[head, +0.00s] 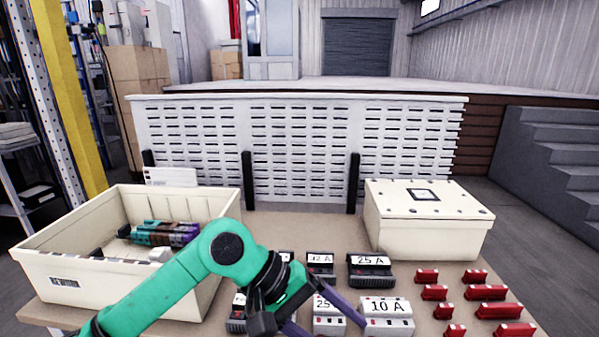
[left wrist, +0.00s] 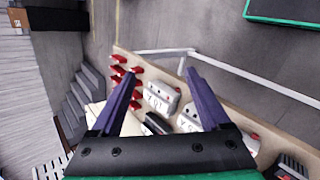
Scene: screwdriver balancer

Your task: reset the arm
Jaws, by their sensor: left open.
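My left arm (head: 165,280) is green and reaches in from the lower left of the head view, bent at a rounded joint in front of the cream bin. My left gripper (head: 335,325) is low over the table among the labelled blocks, with its purple fingers spread. In the left wrist view the gripper (left wrist: 163,76) is open, with nothing between the fingers; table, blocks and floor show beyond it. Parts of the blocks are hidden behind the gripper in the head view. My right gripper is in neither view.
The cream bin (head: 40,262) holds dark and coloured items. A closed cream box (head: 430,232) stands at the back right. Several blocks, including one marked 10 A (head: 387,308), and several red pieces (head: 435,292) lie on the table (head: 300,228). A slotted white panel (head: 300,150) stands behind.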

